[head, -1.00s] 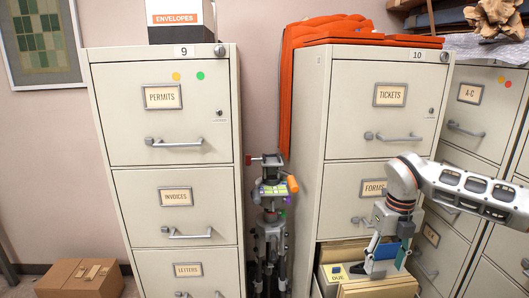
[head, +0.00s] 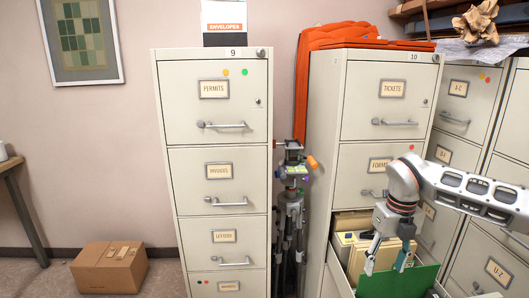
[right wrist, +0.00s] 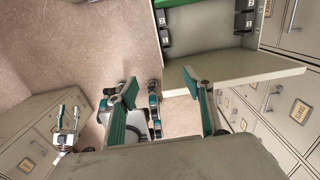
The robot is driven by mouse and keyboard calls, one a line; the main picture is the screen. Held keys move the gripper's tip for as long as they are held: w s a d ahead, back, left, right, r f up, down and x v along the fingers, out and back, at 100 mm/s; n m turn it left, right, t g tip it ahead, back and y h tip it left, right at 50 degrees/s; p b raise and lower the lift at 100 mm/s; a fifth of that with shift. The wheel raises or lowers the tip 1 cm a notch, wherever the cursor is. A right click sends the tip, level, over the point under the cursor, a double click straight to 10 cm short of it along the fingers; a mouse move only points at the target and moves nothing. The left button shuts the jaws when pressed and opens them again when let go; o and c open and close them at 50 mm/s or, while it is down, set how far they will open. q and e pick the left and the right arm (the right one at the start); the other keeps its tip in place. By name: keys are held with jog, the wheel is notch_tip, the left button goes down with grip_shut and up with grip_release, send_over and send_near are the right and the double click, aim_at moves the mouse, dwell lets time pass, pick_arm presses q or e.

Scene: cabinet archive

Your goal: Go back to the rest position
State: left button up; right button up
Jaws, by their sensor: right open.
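My right gripper (head: 387,264) is open and empty, in front of or over the pulled-out drawer of cabinet 10 (head: 330,120) in the head view; the exact gap cannot be told. Its teal-padded fingers (right wrist: 158,86) stand spread apart in the right wrist view, with nothing between them. The open drawer (head: 340,268) holds tan folders (head: 352,250) and a green folder (head: 398,284). In the right wrist view the drawer's front panel (right wrist: 250,77) lies beyond the fingers.
Cabinet 9 (head: 215,140) stands left with its drawers shut. A dark stand (head: 292,215) is in the gap between the cabinets. A cardboard box (head: 112,268) lies on the floor at left. More cabinets (head: 450,165) stand at right. Floor beside the box is clear.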

jog(key=s+a+f+n+g+y, duration=0.1)
jog(key=s+a+f+y, duration=0.25)
jog(key=a, duration=0.45)
jog(key=s+a+f+n+g+y, duration=0.15)
jog(key=s+a, duration=0.25)
jog(key=a, duration=0.4)
jog(key=s+a+f+y, duration=0.3)
jog(key=a, duration=0.6)
jog(key=s+a+r+m+t+y, duration=0.2)
jog(key=a+r+m+y, duration=0.2)
jog(key=a+y, duration=0.2)
jog(key=s+a+r+m+t+y, duration=0.2)
jog(key=a+r+m+t+y, duration=0.15)
jog(key=a+r+y, duration=0.2)
jog(key=w+d+f+m+t+h, duration=0.4)
jog(key=d+f+m+t+h, duration=0.85)
jog(key=m, duration=0.85)
jog(key=s+d+f+m+g+h, duration=0.2)
jog(key=s+d+f, duration=0.4)
jog(key=f, duration=0.3)
jog(key=s+d+f+m+g+h, duration=0.2)
jog(key=s+d+f+m, duration=0.2)
jog(key=s+d+f, duration=0.3)
notch_tip(320, 180, down, 3)
jog(key=shift+s+d+r+m+g, duration=0.1)
jog(key=shift+s+d+m+g, duration=0.25)
jog(key=shift+s, duration=0.15)
